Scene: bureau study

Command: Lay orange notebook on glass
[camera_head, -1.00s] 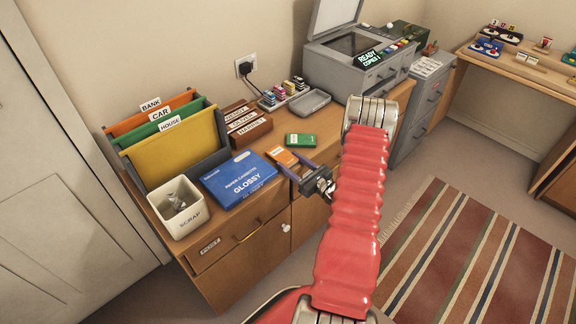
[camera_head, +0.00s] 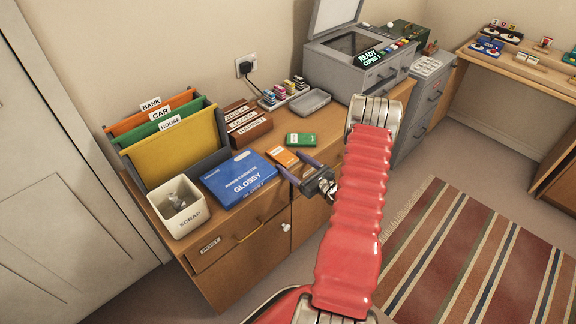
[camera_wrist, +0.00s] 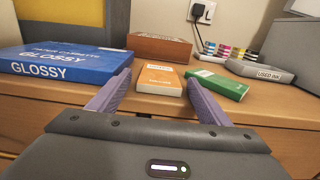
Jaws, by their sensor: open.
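The orange notebook (camera_head: 283,156) lies flat on the wooden cabinet top, beside the blue glossy paper cassette; in the wrist view it (camera_wrist: 159,80) lies ahead, between my two fingers. My gripper (camera_head: 298,169) is open and empty at the cabinet's front edge, its fingers pointing at the notebook; both purple fingers also show in the wrist view (camera_wrist: 158,97). The copier (camera_head: 352,58) stands at the back right with its lid raised and its glass (camera_head: 350,43) bare. Its display reads "READY COPIES 1".
A green box-like item (camera_head: 301,139) lies just behind and right of the notebook. The blue cassette (camera_head: 239,178) is to its left, with a scrap bin (camera_head: 180,215) and folders (camera_head: 172,145) further left. A used ink tray (camera_head: 310,102) and ink cartridges (camera_head: 284,91) stand near the wall.

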